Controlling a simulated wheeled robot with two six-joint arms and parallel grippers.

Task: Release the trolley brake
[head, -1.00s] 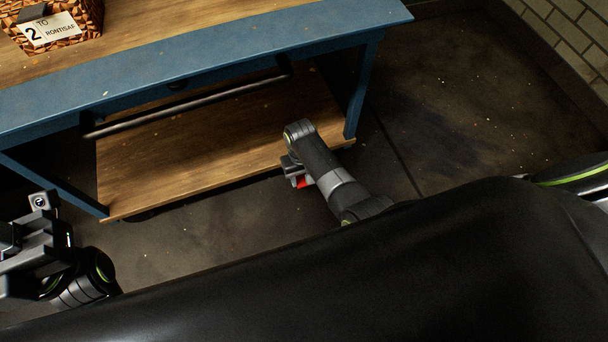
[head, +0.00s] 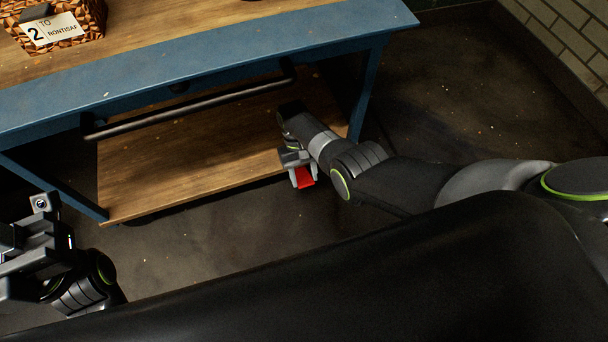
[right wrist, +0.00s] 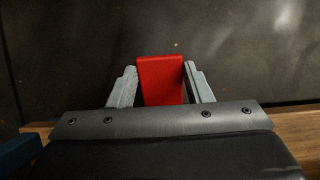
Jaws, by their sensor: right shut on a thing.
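The trolley has a blue frame (head: 215,68) and a lower wooden shelf (head: 190,165). The red brake pedal (head: 306,177) shows at the shelf's front edge, toward the right end. My right gripper (head: 301,184) is shut on the red brake pedal, with one finger on each side of it. In the right wrist view the red pedal (right wrist: 161,78) stands between the two grey fingers, over the dark floor. How the pedal joins the trolley is hidden. My left gripper (head: 22,250) is at the left edge, away from the trolley; its fingers do not show clearly.
A dark bar (head: 190,107) runs along the trolley under the top. The dark floor (head: 460,100) to the right is clear up to a brick wall (head: 565,35).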

